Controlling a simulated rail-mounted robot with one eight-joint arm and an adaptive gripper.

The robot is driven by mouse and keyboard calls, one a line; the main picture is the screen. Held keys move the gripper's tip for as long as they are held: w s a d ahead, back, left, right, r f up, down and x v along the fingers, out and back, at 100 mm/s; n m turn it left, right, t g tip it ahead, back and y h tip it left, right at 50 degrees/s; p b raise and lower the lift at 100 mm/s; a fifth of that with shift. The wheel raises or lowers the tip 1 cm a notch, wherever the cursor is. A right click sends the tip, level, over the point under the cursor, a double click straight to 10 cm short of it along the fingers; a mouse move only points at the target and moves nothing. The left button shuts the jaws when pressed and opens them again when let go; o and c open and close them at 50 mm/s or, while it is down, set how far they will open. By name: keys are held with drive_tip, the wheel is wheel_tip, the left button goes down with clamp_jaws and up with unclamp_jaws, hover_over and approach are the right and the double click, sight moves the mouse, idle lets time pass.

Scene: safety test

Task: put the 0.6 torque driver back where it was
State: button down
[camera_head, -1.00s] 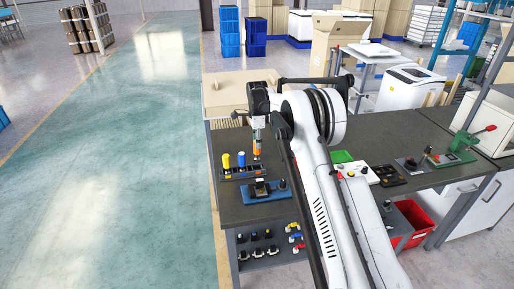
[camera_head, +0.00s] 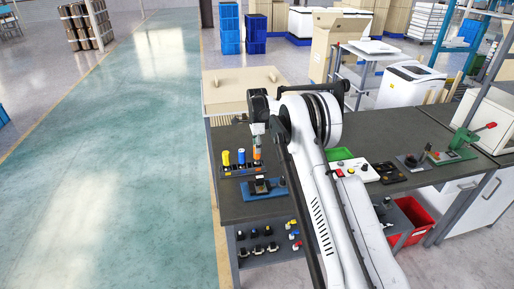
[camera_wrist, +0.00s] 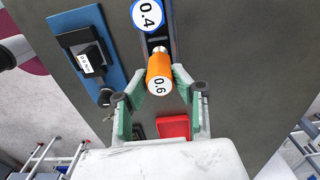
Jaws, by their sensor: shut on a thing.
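The orange torque driver (camera_wrist: 159,72) marked 0.6 is in my gripper (camera_wrist: 160,98), upright between the green-padded fingers in the wrist view. In the head view the orange driver (camera_head: 257,154) hangs below my gripper (camera_head: 257,141), over the right end of the dark driver rack (camera_head: 232,174). Whether its tip is inside a rack hole cannot be told. A blue-topped driver (camera_wrist: 148,14) marked 0.4 stands in the rack beside it. A yellow driver (camera_head: 226,159) stands at the rack's left end.
A blue plate (camera_head: 275,193) with a dark fixture lies just in front of the rack. A green tray (camera_head: 339,154), a white button box (camera_head: 362,172) and a green press (camera_head: 463,143) are further right on the bench.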

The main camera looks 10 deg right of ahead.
drive_tip(key=shift+f, duration=0.1)
drive_tip(key=c, duration=1.4)
unclamp_jaws()
drive_tip(key=shift+c, duration=0.2)
drive_tip(key=shift+r+p, duration=0.75)
drive_tip(key=shift+p, duration=0.1)
drive_tip(key=s+r+n+t+b, duration=0.15)
drive_tip(key=s+r, duration=0.25)
drive_tip(key=r, duration=0.8)
drive_tip(key=s+r+n+b, duration=0.1)
drive_tip(key=s+r+n, duration=0.3)
drive_tip(key=r, duration=0.9)
drive_tip(key=s+a+r+n+t, duration=0.1)
drive_tip(key=s+r, duration=0.3)
drive_tip(key=s, duration=0.3)
drive_tip(key=s+r+n+t, duration=0.1)
drive_tip(key=s+r+n, duration=0.15)
drive_tip(key=s, duration=0.55)
drive_tip(key=s+r+n+t, duration=0.15)
drive_tip(key=s+n, duration=0.25)
drive_tip(key=s, duration=1.1)
drive_tip(key=s+f+n+t, duration=0.1)
drive_tip(key=s+f, duration=0.3)
drive_tip(key=s, duration=0.4)
drive_tip(key=s+f+n+t, duration=0.1)
drive_tip(key=s+f+n, duration=0.3)
drive_tip(key=s, duration=0.5)
drive_tip(key=shift+a+f, duration=0.35)
drive_tip(key=shift+f, duration=0.2)
